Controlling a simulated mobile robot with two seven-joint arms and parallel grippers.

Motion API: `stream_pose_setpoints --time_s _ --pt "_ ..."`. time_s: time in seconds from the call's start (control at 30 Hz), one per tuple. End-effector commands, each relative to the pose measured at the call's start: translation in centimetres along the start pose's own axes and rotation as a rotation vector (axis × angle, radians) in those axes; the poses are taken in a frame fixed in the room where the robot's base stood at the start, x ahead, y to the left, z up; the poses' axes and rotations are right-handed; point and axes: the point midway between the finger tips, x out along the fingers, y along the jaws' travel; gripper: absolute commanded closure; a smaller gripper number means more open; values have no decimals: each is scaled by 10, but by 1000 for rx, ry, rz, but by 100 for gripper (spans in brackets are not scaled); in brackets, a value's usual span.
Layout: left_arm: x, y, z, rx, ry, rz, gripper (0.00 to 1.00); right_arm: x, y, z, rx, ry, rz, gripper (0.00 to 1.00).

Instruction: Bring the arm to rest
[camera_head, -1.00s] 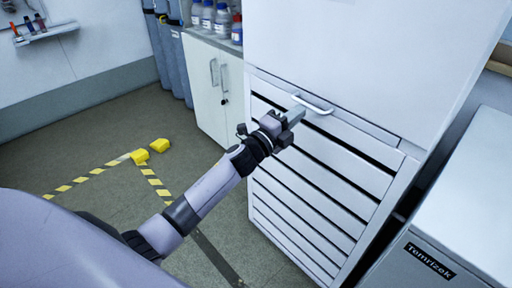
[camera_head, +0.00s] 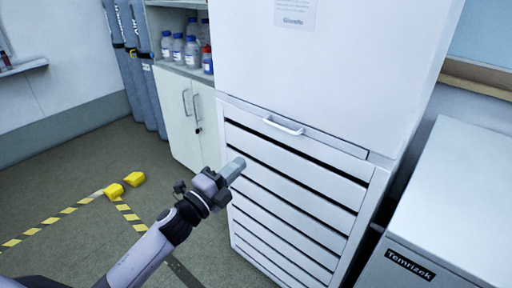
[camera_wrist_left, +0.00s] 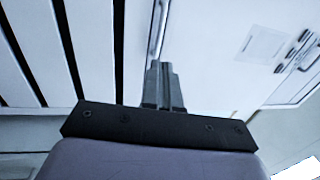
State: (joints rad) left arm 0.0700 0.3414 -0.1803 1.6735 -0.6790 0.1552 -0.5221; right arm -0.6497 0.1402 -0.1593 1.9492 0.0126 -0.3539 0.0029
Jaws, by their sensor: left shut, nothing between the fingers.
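My left arm comes in from the bottom left of the head view. Its gripper (camera_head: 234,168) is shut and empty. It is in front of the white chromatography stack (camera_head: 300,184), below and left of the stack's white handle (camera_head: 283,125), and appears apart from it. In the left wrist view the two fingers (camera_wrist_left: 162,84) are together, with the handle (camera_wrist_left: 158,32) beyond their tips and the stack's dark slots to the left. My right gripper is not in view.
A white cabinet (camera_head: 186,118) with bottles (camera_head: 178,48) on a shelf above stands left of the stack. Grey cylinders (camera_head: 141,75) stand further left. A white unit labelled Temrizek (camera_head: 465,200) is at the right. Yellow blocks (camera_head: 114,191) and striped tape mark the open floor at left.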

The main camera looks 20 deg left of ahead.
Motion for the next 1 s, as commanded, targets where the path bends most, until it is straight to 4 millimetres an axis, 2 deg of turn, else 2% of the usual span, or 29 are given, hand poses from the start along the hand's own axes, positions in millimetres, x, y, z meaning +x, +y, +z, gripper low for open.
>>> stream_pose_setpoints --time_s 0.17,0.27,0.37,0.6,0.73,0.87,1.0 --pt "-4 3 -1 -27 -8 10 100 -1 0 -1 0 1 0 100" --pt "-19 17 -6 -141 -43 50 100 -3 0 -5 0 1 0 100" --pt "-48 41 -15 -355 -119 125 100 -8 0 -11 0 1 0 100" --pt "-150 106 -55 -984 -413 352 100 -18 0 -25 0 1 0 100" --pt "-202 127 -82 -1253 -577 451 100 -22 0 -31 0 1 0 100" --pt "-237 136 -101 -1424 -693 511 100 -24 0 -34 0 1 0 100" --pt "-252 140 -111 -1500 -748 537 100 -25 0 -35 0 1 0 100"
